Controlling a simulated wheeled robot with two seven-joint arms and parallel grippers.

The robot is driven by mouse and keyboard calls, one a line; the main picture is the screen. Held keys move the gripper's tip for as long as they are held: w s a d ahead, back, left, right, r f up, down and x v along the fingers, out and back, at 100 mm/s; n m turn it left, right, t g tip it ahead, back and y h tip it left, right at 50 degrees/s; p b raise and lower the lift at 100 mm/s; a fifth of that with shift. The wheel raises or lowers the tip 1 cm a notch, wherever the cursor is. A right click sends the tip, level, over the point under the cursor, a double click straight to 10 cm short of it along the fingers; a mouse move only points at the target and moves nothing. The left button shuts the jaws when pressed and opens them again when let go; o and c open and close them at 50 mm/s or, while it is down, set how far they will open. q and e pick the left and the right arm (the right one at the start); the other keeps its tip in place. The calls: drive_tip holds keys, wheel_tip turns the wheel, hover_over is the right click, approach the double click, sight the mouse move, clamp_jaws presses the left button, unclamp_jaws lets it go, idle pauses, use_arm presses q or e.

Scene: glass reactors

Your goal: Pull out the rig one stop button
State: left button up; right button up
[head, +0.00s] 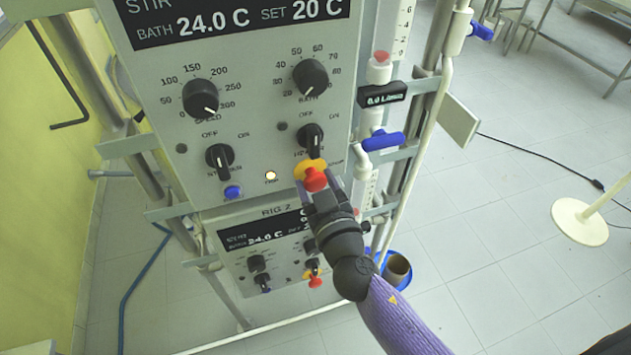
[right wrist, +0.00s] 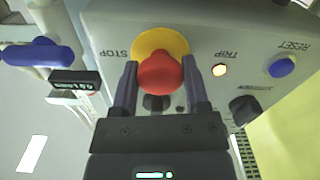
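The red stop button (head: 316,179) sits on a yellow round plate at the lower right of the upper control panel (head: 245,120). The right wrist view shows the red button (right wrist: 160,74) close up, with STOP printed beside its yellow plate (right wrist: 159,42). My right gripper (head: 312,193) is at the button, and its fingers (right wrist: 160,80) stand one on each side of the red head. A narrow gap seems to show beside the head, so the fingers look open around it. Whether either finger touches it is hard to tell. My left gripper is not in view.
The trip lamp (head: 270,175) glows next to a blue reset button (head: 232,192). A lower panel marked RIG 2 (head: 262,229) has its own red button (head: 315,282). Blue-handled valves (head: 382,140) and glass tubing stand to the right. Open floor lies further right.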

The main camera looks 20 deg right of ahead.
drive_tip(key=o, duration=0.5)
drive_tip(key=shift+s, duration=0.15)
drive_tip(key=shift+c, duration=0.2)
drive_tip(key=s+b, duration=0.3)
drive_tip(key=s, duration=0.7)
drive_tip(key=shift+d, duration=0.2)
